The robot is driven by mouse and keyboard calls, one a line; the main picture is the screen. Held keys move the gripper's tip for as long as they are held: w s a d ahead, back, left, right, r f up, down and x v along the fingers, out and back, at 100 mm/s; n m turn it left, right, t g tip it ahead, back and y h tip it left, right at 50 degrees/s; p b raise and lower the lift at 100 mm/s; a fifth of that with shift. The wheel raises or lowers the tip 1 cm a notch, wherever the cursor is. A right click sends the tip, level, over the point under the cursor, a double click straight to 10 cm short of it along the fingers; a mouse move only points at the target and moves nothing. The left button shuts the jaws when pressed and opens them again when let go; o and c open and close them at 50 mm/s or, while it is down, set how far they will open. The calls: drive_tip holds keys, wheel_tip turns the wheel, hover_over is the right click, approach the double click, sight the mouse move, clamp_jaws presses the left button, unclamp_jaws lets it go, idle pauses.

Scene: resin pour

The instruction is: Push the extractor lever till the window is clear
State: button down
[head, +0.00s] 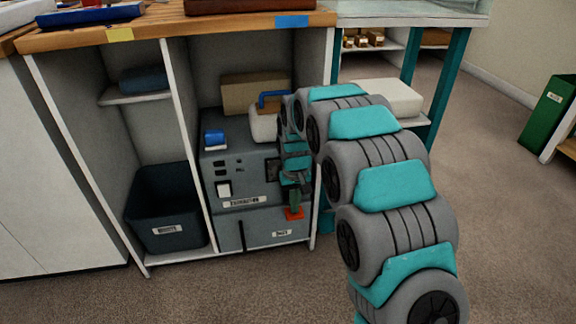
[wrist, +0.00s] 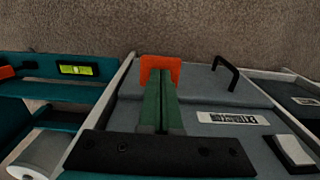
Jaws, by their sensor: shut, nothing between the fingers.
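The grey extractor (head: 235,160) stands in the cabinet's right bay, with its name label on the front. Its label (wrist: 232,118) appears upside down in the wrist view. My gripper (head: 295,203) points down in front of the extractor's right side. Its green fingers (wrist: 160,105) are shut together and empty. An orange piece (head: 294,213) sits at the fingertips, and it also shows in the wrist view (wrist: 160,68). I cannot tell whether it is the lever or whether the fingers touch it. A white switch-like plate (head: 223,189) is on the front's left. No window is clearly readable.
Below is a grey drawer front (head: 268,232) with a black handle (wrist: 227,70). A dark bin (head: 165,208) stands in the left bay. The cabinet's right wall and a teal frame (wrist: 70,85) are close beside my gripper. Carpet in front is clear.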

drive_tip(key=shift+f, duration=0.8)
drive_tip(key=shift+r, duration=0.1)
drive_tip(key=shift+r+p, duration=0.6)
drive_tip(key=shift+r, duration=1.25)
drive_tip(key=shift+f, duration=0.2)
